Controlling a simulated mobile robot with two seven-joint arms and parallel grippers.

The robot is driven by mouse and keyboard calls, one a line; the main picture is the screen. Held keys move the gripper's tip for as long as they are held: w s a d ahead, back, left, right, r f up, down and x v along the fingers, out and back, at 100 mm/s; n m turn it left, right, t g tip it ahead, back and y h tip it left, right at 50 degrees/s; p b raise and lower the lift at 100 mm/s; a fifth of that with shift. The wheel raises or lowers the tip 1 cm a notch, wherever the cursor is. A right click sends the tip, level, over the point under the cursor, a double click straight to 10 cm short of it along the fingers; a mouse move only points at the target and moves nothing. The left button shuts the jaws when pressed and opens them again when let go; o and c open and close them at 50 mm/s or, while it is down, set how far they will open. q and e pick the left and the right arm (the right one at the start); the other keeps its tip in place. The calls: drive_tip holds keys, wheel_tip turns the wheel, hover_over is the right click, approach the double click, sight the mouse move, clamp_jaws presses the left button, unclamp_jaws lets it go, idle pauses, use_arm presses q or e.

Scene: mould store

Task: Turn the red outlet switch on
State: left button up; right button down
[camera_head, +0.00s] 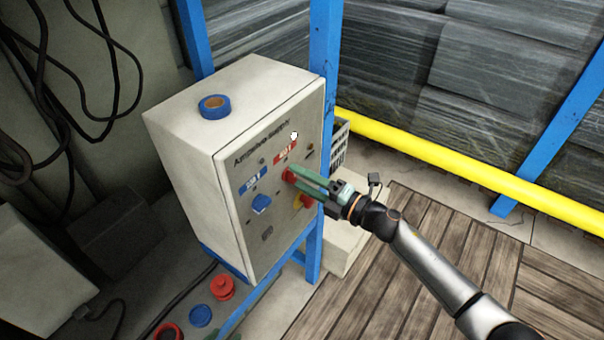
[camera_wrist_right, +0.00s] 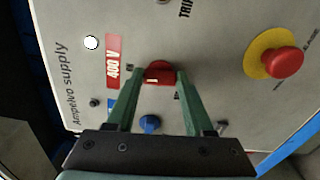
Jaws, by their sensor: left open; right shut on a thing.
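The red outlet switch (camera_head: 288,176) is a knob below the red 400 V label (camera_head: 286,151) on the front of a beige supply box (camera_head: 225,185). It also shows in the right wrist view (camera_wrist_right: 158,71), with a pale mark near its lower edge. My right gripper (camera_head: 292,175) has its green fingers shut on this switch, one on each side. A round white lamp (camera_wrist_right: 91,42) beside the 400 V label looks bright. The blue switch (camera_head: 261,203) sits to the left under a blue label. My left gripper is not in view.
A blue tape roll (camera_head: 214,105) lies on the box. Blue frame posts (camera_head: 325,40) and a yellow rail (camera_head: 470,175) stand behind. Wooden boards (camera_head: 400,290) lie below my arm.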

drive_tip(key=shift+m, duration=0.7)
drive_tip(key=shift+c, duration=1.4)
unclamp_jaws()
drive_tip(key=v, duration=1.2)
drive_tip(key=shift+s+d, duration=0.15)
drive_tip(key=shift+d, duration=0.05)
drive_tip(key=shift+f, duration=0.1)
drive_tip(key=s+d+f+m+h, duration=0.3)
drive_tip(key=s+f+m+h, duration=0.3)
drive_tip(key=s+f+m, duration=0.3)
drive_tip(key=s+d+f+m+g+h, duration=0.1)
drive_tip(key=s+d+f+m+h, duration=0.2)
drive_tip(key=m, duration=1.4)
drive_tip(key=s+f+h, duration=0.3)
drive_tip(key=s+f, duration=0.4)
drive_tip(key=s, duration=0.1)
drive_tip(key=shift+s+f+m, duration=0.25)
drive_tip(key=shift+m, duration=0.05)
